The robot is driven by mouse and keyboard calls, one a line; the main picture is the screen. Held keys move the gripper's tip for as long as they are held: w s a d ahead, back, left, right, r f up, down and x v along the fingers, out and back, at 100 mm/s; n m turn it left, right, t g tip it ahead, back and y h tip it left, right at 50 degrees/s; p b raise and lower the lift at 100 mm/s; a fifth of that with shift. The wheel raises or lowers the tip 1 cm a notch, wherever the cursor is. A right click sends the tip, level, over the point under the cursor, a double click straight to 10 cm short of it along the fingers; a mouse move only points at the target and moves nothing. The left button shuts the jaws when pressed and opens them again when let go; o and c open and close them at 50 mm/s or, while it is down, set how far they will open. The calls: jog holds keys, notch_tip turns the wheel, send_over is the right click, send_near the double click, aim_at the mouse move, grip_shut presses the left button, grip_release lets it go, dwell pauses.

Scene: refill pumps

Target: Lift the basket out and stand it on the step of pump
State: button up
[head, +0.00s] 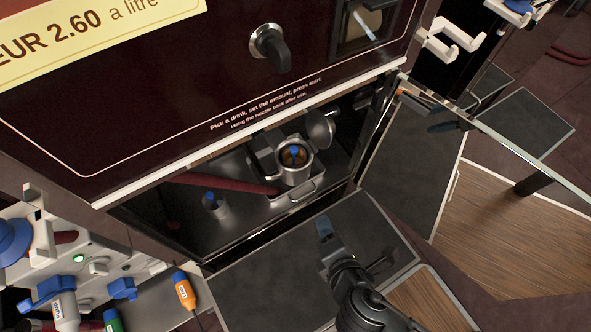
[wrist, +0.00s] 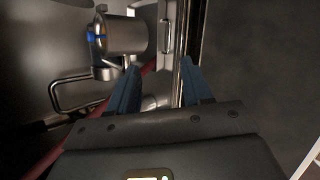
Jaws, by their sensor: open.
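A round metal housing (head: 296,175) stands in the open bay of the pump, its domed lid (head: 320,129) swung open. Inside its mouth shows an orange-brown interior with a blue piece (head: 294,152), apparently the basket's grip; the rest of the basket is hidden in the housing. In the wrist view the housing (wrist: 124,37) lies beyond my fingers at upper left, with the blue piece (wrist: 92,38) at its left end. My gripper (head: 324,230) is open and empty, in front of the bay over the dark step (head: 255,285), apart from the housing.
A red hose (head: 225,182) crosses the bay behind a small blue-topped cylinder (head: 216,206). Metal side walls bound the bay. An open door with a glass edge (head: 510,145) stands at right. Blue, green and orange nozzles (head: 184,290) hang at lower left. The step looks bare.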

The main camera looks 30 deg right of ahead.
jog(key=w+f+n+t+h+b, duration=0.1)
jog(key=w+f+n+h+b, duration=0.3)
jog(key=w, duration=0.6)
jog(key=n+t+h+b, duration=0.2)
jog(key=n+h+b, duration=0.2)
jog(key=h, duration=0.1)
send_near(293, 153)
jog(key=x, duration=0.4)
jog(key=b+x, duration=0.1)
jog(key=x, duration=0.5)
jog(key=shift+b, duration=0.35)
jog(key=shift+w+d+r, duration=0.1)
jog(key=shift+w+d, duration=0.25)
jog(key=shift+d, duration=0.05)
jog(key=shift+c, duration=0.2)
jog(key=c, duration=0.7)
jog(key=shift+r, duration=0.1)
